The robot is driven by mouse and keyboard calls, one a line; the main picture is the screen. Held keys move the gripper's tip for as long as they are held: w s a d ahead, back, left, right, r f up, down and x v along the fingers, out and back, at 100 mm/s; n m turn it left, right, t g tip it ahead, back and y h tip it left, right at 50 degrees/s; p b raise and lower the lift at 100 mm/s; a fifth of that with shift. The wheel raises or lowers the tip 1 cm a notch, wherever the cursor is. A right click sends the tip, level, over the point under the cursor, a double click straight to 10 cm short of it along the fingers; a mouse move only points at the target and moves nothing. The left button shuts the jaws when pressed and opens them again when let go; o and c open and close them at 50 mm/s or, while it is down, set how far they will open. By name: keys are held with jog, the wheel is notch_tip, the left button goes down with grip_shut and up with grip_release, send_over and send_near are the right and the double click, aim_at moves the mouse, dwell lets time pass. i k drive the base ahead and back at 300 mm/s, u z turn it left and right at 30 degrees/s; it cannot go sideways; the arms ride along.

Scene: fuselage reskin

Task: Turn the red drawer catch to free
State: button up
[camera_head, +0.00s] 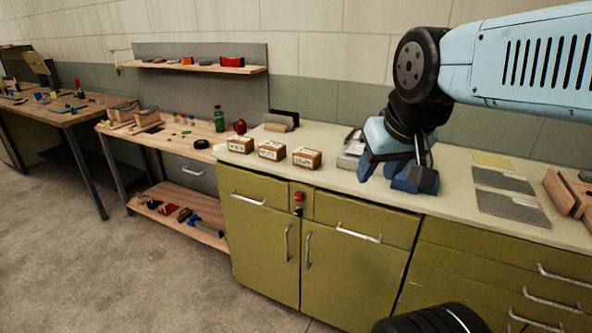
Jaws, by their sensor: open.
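The red drawer catch (299,197) is on the front of the olive cabinet, on the narrow panel between two top drawers. Darker parts show just below the red part; its exact turn is too small to tell. The left drawer (248,191) and the right drawer (358,227) both look closed. My gripper (405,183) is above the pale counter, to the right of the catch and higher than it. It is apart from the catch. It is open, and I see nothing held in it, though the gap between its fingers is partly hidden.
Three small boxes (271,151) stand along the counter (340,178) above the catch. A grey device (351,152) stands behind my gripper. Grey plates (512,207) lie to the right. A wooden workbench (165,135) stands at the left. The floor (130,270) before the cabinet is clear.

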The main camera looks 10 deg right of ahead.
aim_at(301, 195)
jog(key=z, duration=1.15)
jog(key=i, duration=0.1)
jog(key=u, duration=2.55)
jog(key=k, duration=1.05)
jog(key=z, duration=0.95)
jog(key=i, duration=1)
jog(key=u, duration=0.1)
